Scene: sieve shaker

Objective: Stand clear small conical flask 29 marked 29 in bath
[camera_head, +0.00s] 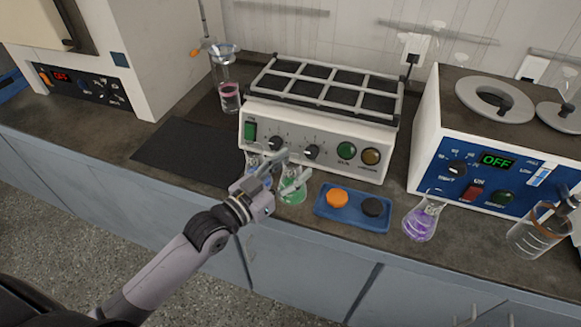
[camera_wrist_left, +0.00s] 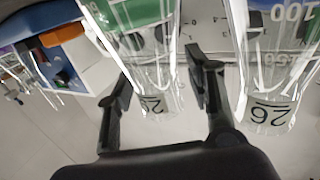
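A small conical flask with green liquid (camera_head: 292,191) stands on the bench before the shaker. My left gripper (camera_head: 290,166) is at its upper part. In the left wrist view, this flask (camera_wrist_left: 158,72) passes between the two open fingers, with a visible gap on the left side. Its label starts with 2; the second digit is unclear. Beside it is a blue-liquid flask (camera_head: 258,160), labelled 26 in the left wrist view (camera_wrist_left: 268,112). A purple-liquid flask (camera_head: 420,222) stands farther right. The bath (camera_head: 451,139) has round top openings and reads OFF. My right gripper is not in view.
The shaker (camera_head: 315,138), with a grid top, stands behind the flasks. A blue tray (camera_head: 358,222) holds an orange and a black disc. A beaker (camera_head: 535,238) is at the right. A black mat (camera_head: 180,153) lies clear at left. The bench's front edge is close.

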